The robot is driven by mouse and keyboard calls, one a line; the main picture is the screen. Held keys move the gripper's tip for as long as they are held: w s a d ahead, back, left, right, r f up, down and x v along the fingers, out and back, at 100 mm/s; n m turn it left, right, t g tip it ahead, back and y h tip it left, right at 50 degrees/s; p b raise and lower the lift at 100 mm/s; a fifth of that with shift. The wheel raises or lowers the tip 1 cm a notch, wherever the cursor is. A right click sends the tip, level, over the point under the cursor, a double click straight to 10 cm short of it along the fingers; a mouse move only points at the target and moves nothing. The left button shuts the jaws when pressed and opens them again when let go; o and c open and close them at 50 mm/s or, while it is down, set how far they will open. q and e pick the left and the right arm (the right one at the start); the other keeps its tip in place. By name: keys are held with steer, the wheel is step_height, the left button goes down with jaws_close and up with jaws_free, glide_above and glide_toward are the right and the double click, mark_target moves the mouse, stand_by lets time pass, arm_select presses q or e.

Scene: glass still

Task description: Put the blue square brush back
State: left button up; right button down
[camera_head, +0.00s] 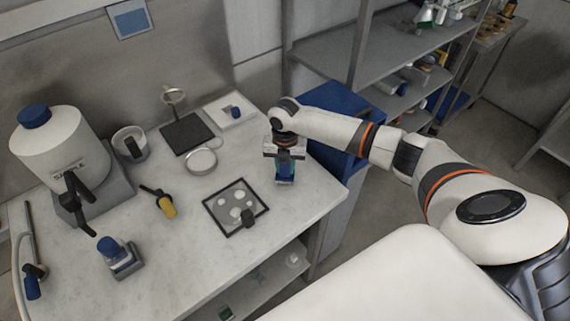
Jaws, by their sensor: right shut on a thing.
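My right gripper (284,156) reaches in from the right and points down over the right end of the bench. My left gripper is not in view.
A white jug (60,150) with a blue cap stands at the left. A blue-topped item (115,255) sits at the front left. A black-framed plate (221,202) with pale discs and a yellow-black tool (162,202) lie mid-bench. A round dish (202,161) is behind. A blue bin (335,125) adjoins the right edge.

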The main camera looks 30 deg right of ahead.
steer(key=shift+f+b, duration=0.3)
steer(key=shift+f, duration=0.2)
steer(key=c, duration=1)
jaws_free()
step_height(320, 180, up, 12)
steer(key=b, duration=0.2)
steer(key=shift+b, duration=0.3)
step_height(320, 180, up, 4)
steer(key=p, duration=0.5)
steer(key=shift+r, duration=0.2)
